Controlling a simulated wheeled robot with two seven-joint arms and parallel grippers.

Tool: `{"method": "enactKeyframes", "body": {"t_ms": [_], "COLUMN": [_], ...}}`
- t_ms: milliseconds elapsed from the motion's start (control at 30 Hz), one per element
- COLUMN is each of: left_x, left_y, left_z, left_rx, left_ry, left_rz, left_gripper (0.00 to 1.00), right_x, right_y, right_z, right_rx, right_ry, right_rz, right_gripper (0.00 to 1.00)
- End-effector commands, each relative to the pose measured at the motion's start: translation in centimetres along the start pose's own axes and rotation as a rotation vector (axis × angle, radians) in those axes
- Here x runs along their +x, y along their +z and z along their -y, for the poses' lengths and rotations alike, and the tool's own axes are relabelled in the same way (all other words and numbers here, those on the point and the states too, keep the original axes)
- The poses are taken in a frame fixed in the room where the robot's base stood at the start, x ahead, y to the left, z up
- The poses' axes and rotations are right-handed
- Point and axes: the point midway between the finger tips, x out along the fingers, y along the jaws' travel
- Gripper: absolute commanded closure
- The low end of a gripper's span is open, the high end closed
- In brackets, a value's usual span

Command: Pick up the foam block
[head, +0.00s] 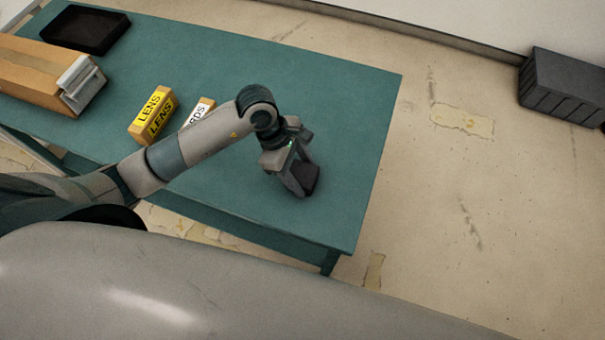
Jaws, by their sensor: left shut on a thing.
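A dark foam block (306,178) is at the right part of the green table (350,120). My left gripper (300,180) reaches down to it from above, shut on the block, with a finger covering part of it. I cannot tell whether the block still touches the table top. My right gripper is not in view.
A yellow LENS box (153,115) and a partly hidden white-labelled box (200,110) stand left of the gripper. A cardboard box (40,72) and a black tray (86,28) are at the far left. A dark crate (562,88) stands beyond the table. The table's right end is clear.

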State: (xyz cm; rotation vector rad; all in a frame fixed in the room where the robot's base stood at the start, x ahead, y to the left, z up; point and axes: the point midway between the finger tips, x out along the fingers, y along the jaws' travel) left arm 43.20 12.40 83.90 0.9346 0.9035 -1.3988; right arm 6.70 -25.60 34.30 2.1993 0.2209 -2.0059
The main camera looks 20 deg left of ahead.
Motion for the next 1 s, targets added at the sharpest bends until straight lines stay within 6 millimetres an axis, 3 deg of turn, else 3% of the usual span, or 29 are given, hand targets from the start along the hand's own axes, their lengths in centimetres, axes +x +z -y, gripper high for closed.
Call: {"method": "enactKeyframes", "body": {"t_ms": [267,500,1000], "left_x": [-0.9,-3.7,-6.5], "left_y": [0.4,1.6,9.3], "left_z": [-0.1,-0.1,7.2], "left_rx": [0.003,0.005,0.007], "left_ry": [0.004,0.005,0.002], "left_rz": [0.001,0.000,0.003], "left_gripper": [0.67,0.67,0.67], "right_x": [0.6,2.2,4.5], "right_y": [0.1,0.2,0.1], "right_z": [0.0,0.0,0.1], "right_rx": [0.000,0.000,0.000], "right_ry": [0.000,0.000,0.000], "right_rz": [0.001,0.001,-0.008], "right_gripper": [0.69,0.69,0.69]}}
